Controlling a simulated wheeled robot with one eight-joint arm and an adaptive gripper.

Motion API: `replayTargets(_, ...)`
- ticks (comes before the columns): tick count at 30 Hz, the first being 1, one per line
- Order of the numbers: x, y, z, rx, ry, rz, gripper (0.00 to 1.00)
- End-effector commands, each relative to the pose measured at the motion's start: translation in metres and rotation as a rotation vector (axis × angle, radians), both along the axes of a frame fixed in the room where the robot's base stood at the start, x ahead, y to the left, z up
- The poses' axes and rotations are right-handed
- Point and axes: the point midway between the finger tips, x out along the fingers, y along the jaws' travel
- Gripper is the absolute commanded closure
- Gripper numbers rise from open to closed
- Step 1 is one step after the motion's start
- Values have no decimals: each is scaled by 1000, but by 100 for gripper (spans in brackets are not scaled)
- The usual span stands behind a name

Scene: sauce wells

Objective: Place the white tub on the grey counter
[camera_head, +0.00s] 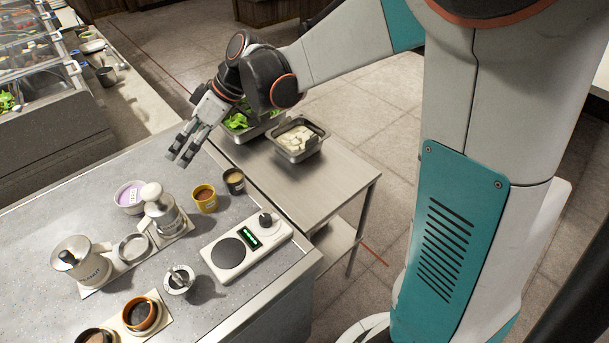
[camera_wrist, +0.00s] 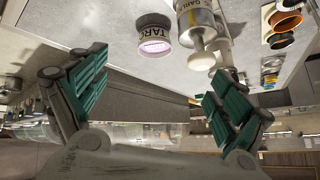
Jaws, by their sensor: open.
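The white tub (camera_head: 130,196) with a purple top stands upright on the grey counter (camera_head: 75,215), just left of a steel pump dispenser.
Pump dispensers (camera_head: 163,207) stand close to the tub. A yellow cup (camera_head: 205,198), a dark cup (camera_head: 234,181) and a white scale (camera_head: 245,247) are to the right. Steel pans (camera_head: 299,140) sit on a side table (camera_head: 335,178). The counter's far left is clear.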

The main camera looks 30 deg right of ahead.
Motion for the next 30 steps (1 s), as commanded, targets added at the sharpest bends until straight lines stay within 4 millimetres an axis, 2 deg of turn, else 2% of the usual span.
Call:
replayTargets(1, -12, -8, 7, -21, 11, -47, 9)
replayTargets(6, -48, -36, 22, -92, 46, -219, 9)
replayTargets(14, -106, -79, 34, -172, 65, -484, 9)
replayTargets(24, -181, -136, 31, -224, 29, -819, 9)
replayTargets(30, -212, -160, 23, -226, -10, -968, 9)
